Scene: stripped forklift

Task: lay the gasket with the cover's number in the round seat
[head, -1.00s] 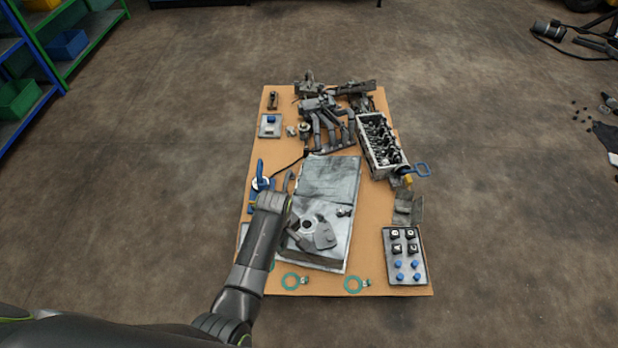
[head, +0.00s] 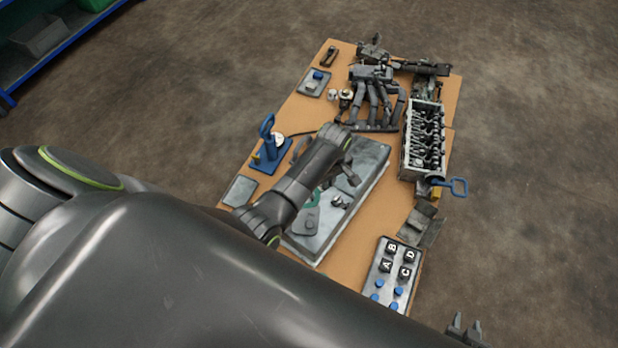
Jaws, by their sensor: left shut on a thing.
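My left gripper (head: 338,182) is over the long grey metal cover plate (head: 372,160), under my bent wrist. Its fingers are mostly hidden by my forearm. A sliver of green gasket (head: 315,198) shows beside the forearm, at the gripper; it seems to be what the gripper is shut on. A grey part with a round feature (head: 310,222) lies on the near end of the plate; I cannot tell whether it is the seat. No number is readable. My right gripper (head: 466,328) shows at the bottom right, off the board, its two fingers apart.
A blue-handled press (head: 268,150) stands left of my arm. A block with lettered and blue knobs (head: 390,275) is at the near right. The cylinder head (head: 423,140) and a manifold (head: 375,95) lie farther back. My body hides the board's near edge.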

